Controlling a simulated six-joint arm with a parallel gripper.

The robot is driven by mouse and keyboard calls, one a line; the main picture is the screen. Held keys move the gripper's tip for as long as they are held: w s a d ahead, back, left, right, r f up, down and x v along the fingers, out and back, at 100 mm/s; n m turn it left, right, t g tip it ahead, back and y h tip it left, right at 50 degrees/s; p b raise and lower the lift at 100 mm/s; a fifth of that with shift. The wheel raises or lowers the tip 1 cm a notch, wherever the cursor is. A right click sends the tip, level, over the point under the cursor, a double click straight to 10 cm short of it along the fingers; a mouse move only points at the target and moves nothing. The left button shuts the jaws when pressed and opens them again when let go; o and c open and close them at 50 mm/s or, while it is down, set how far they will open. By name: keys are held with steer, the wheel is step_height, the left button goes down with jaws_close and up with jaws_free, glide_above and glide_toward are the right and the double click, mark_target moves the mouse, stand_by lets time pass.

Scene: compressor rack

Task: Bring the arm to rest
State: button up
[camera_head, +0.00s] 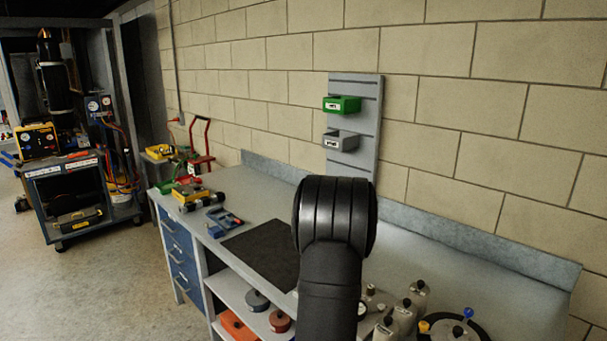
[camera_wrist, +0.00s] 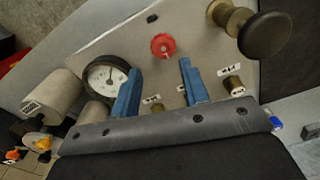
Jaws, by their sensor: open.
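My arm shows in the head view as a dark ribbed joint and link, standing up in front of the workbench (camera_head: 490,290); its gripper end is hidden there. In the wrist view my gripper (camera_wrist: 157,85) has two blue fingers spread apart, with nothing between them. The fingers are over a pale panel (camera_wrist: 105,50) that carries a round gauge (camera_wrist: 105,75), a red knob (camera_wrist: 163,45), brass fittings (camera_wrist: 233,85) and a large dark knob (camera_wrist: 265,34). I cannot tell whether the fingertips touch the panel.
Several grey cylinders with black tops (camera_head: 405,315) stand close right of my arm. A cart (camera_head: 70,195) stands far left.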

steer(key=s+d+r+m, duration=0.1)
steer(key=d+r, duration=0.4)
steer(key=r, duration=0.1)
steer(key=shift+d+r+m, duration=0.2)
steer(key=shift+d+m, duration=0.15)
steer(key=shift+m, duration=0.05)
steer(key=shift+c, duration=0.2)
stand_by(0.4)
steer(key=shift+c, duration=1.1)
steer(key=s+d+r+n+t+h, duration=0.2)
steer(key=s+d+r+n+t, duration=0.1)
steer(key=s+r+n, duration=0.5)
steer(key=m, duration=0.1)
glide_toward(381, 306)
steer(key=shift+t+h, duration=0.3)
steer(key=x, duration=0.8)
steer(key=shift+s+a+f, duration=0.1)
steer(key=shift+a+f, duration=0.05)
jaws_close()
